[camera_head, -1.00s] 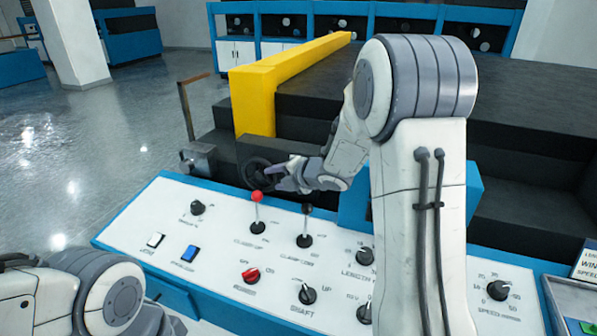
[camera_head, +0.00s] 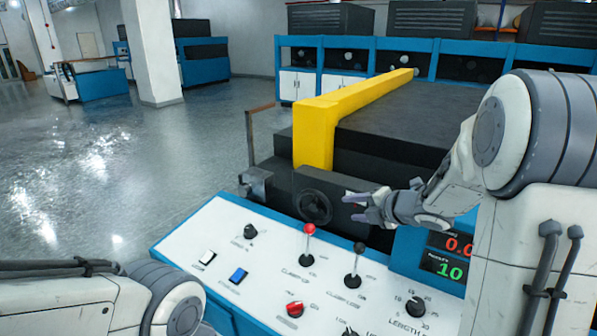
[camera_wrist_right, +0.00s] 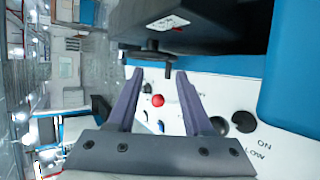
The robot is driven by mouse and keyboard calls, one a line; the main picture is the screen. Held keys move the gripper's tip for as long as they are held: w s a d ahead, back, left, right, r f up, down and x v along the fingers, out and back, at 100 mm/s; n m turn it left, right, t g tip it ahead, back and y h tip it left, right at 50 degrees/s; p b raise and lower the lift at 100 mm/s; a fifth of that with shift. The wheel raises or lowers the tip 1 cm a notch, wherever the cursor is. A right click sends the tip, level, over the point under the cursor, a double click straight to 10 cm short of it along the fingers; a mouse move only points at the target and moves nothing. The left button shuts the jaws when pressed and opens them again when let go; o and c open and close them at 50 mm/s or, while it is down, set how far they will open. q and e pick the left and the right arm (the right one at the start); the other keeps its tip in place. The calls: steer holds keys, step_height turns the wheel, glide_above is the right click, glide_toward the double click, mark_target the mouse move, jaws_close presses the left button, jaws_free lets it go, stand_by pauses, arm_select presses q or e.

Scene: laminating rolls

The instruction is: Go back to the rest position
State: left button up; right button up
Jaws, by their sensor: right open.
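My right gripper (camera_head: 352,205) is open and empty. It hangs in the air above the back edge of the white control panel (camera_head: 215,230), to the right of and above the red-knobbed lever (camera_head: 309,230). In the right wrist view my right gripper (camera_wrist_right: 158,76) has its two purple-grey fingers spread apart, with the red knob (camera_wrist_right: 157,100) showing between them farther off. My left arm shows at the lower left of the head view, but its gripper is out of view.
A black-knobbed lever (camera_head: 357,249), a red rotary switch (camera_head: 294,309) and a blue button (camera_head: 238,275) are on the panel. A dark handwheel (camera_head: 314,206) sits behind it. A yellow beam (camera_head: 314,135) crosses the machine. Open floor lies left.

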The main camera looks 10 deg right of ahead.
steer(key=s+a+f+m+g+h, duration=0.1)
steer(key=s+a+m+g+h, duration=0.1)
steer(key=s+a+m, duration=0.4)
steer(key=s+a+f+m+g+h, duration=0.15)
steer(key=s+a+m, duration=0.3)
steer(key=a, duration=0.45)
steer(key=s+a+f+m+g, duration=0.1)
steer(key=s+a+m+g, duration=0.2)
steer(key=s, duration=0.8)
steer(key=s+a+f+m+g, duration=0.1)
steer(key=s+a+m+g, duration=0.2)
steer(key=s, duration=0.9)
steer(key=shift+a+f+m+g+y, duration=0.25)
steer(key=shift+a+m+g+y, duration=0.15)
steer(key=shift+a+g, duration=0.4)
